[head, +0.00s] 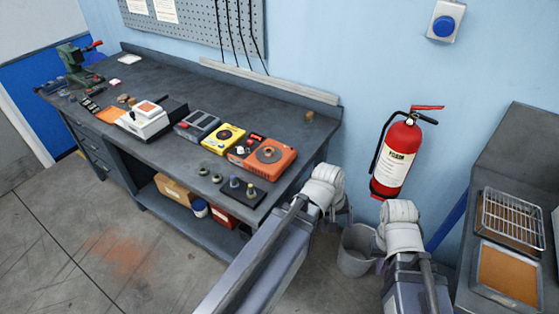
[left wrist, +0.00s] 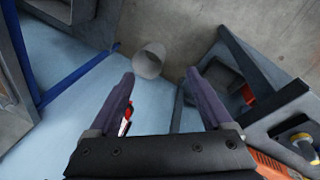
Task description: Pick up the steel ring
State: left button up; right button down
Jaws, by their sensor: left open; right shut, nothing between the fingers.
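I cannot make out the steel ring for certain. Two small round grey pieces, one of them here (head: 203,171), lie near the bench's front edge, left of a dark pad with small posts (head: 243,191); they are too small to tell whether either is a ring.
The dark bench (head: 150,85) carries an orange device (head: 283,166), a yellow device (head: 212,144), a grey one (head: 192,124) and a white instrument (head: 140,127). A grey bin (head: 352,262) stands on the floor. A fire extinguisher (head: 397,155) hangs on the wall. A rack (head: 512,222) is at right.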

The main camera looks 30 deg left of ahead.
pick_arm(q)
jog(key=w+a+f+n+t+h+b, duration=0.2)
jog(key=w+a+n+t+b, duration=0.2)
jog(key=w+a+n, duration=0.4)
jog(key=n+t+y+b, duration=0.2)
jog(key=n+t+b, duration=0.3)
jog(key=n, duration=1.1)
send_near(270, 150)
jog(key=d+f, duration=0.1)
jog(key=d, duration=0.2)
jog(key=d+f, duration=0.1)
jog(key=d, duration=0.3)
jog(key=s+d+f, duration=0.1)
jog(key=d, duration=0.2)
jog(key=shift+s+d+f, duration=0.15)
jog(key=shift+d+f, duration=0.1)
jog(key=shift+d, duration=0.15)
jog(key=a+r+n+t+y+b, duration=0.2)
jog(key=a+n+t+y, duration=0.1)
jog(key=a+n, duration=0.5)
jog(key=shift+m+g, duration=0.3)
jog(key=shift+m, duration=0.1)
jog(key=shift+a+b+x, duration=0.2)
jog(key=shift+b+x, duration=0.45)
jog(key=shift+x, duration=1.25)
jog(key=shift+a+b+x, duration=0.2)
jog(key=shift+b+x, duration=0.45)
jog(key=shift+x, duration=1.25)
jog(key=shift+s+f, duration=0.1)
jog(key=shift+s, duration=0.05)
